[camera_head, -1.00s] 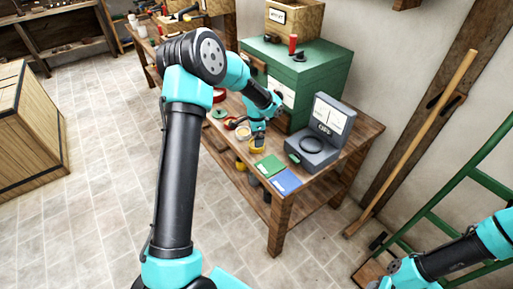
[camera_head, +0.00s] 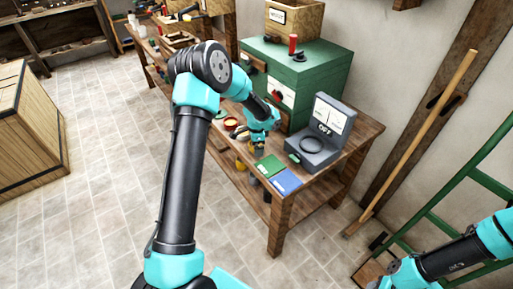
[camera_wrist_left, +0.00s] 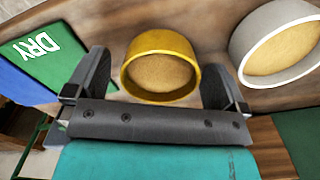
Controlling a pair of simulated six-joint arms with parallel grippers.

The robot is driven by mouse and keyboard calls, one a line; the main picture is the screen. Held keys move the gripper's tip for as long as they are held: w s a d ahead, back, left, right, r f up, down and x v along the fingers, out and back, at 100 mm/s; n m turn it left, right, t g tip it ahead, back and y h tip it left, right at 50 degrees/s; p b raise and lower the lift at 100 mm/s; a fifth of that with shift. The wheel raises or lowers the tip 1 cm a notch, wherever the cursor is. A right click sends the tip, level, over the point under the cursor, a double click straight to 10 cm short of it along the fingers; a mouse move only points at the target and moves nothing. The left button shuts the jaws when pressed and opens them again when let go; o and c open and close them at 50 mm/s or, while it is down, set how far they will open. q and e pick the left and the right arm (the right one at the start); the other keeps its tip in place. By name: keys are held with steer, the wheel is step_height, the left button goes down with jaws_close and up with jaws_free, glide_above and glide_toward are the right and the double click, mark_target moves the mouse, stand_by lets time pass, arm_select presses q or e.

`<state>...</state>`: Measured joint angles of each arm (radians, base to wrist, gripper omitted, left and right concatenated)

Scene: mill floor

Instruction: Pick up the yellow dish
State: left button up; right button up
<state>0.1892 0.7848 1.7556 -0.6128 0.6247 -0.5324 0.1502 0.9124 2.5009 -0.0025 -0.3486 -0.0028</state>
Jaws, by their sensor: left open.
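The yellow dish (camera_wrist_left: 160,42) is round with tan contents and stands upright on the wooden bench, in the middle of the left wrist view. My left gripper (camera_wrist_left: 157,64) is open, with one finger on each side of the dish; I see no clear contact. In the head view my left gripper (camera_head: 257,146) points down at the bench's front part. Only a small bit of yellow shows by it there, and the arm hides much of that spot.
A pale grey dish (camera_wrist_left: 238,58) with tan contents stands close to the yellow one. A green pad marked DRY (camera_wrist_left: 70,62) and a blue pad (camera_head: 286,182) lie nearby. A grey device (camera_head: 312,154) and green cabinet (camera_head: 305,82) stand behind on the bench (camera_head: 350,152).

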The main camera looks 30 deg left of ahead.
arm_select(q)
steer(key=shift+c, duration=0.3)
steer(key=c, duration=0.9)
steer(key=shift+r, duration=0.15)
steer(key=shift+c, duration=0.2)
steer(key=shift+r, duration=1.5)
steer(key=shift+s+d+r, duration=0.15)
steer(key=shift+s+r, duration=0.1)
steer(key=s+d+r, duration=0.1)
steer(key=s+d, duration=0.7)
steer(key=s, duration=0.5)
steer(key=shift+r, duration=0.15)
steer(key=w+d+r+n, duration=0.6)
steer(key=w+d+r, duration=0.3)
steer(key=shift+w+d+r, duration=0.25)
steer(key=shift+w+d, duration=0.1)
steer(key=shift+d, duration=0.05)
